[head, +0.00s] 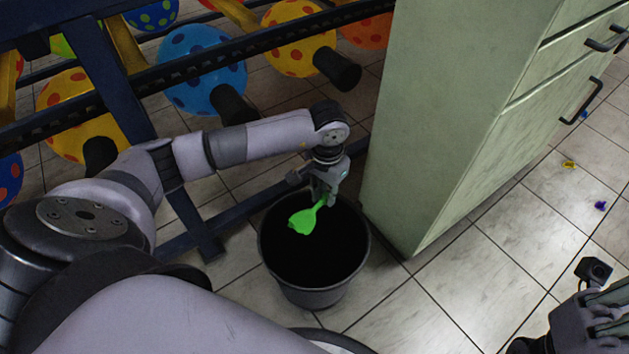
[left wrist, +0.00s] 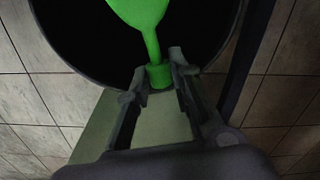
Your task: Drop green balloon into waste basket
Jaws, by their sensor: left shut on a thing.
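The limp green balloon (head: 304,219) hangs over the open top of the dark waste basket (head: 314,297). My left gripper (head: 324,198) is shut on the balloon's neck, above the basket's back rim. In the left wrist view the green balloon (left wrist: 147,20) extends from between the fingertips of my left gripper (left wrist: 160,78), with the basket's dark inside (left wrist: 85,45) behind it. My right gripper (head: 590,290) shows only partly at the lower right corner, and its fingers are unclear.
A pale green cabinet (head: 455,120) with dark handles stands close to the right of the basket. A dark blue rack (head: 105,85) with spotted balloon-like balls is behind my left arm. Small coloured balloons, one yellow (head: 568,164) and one purple (head: 600,206), lie on the tiled floor at right.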

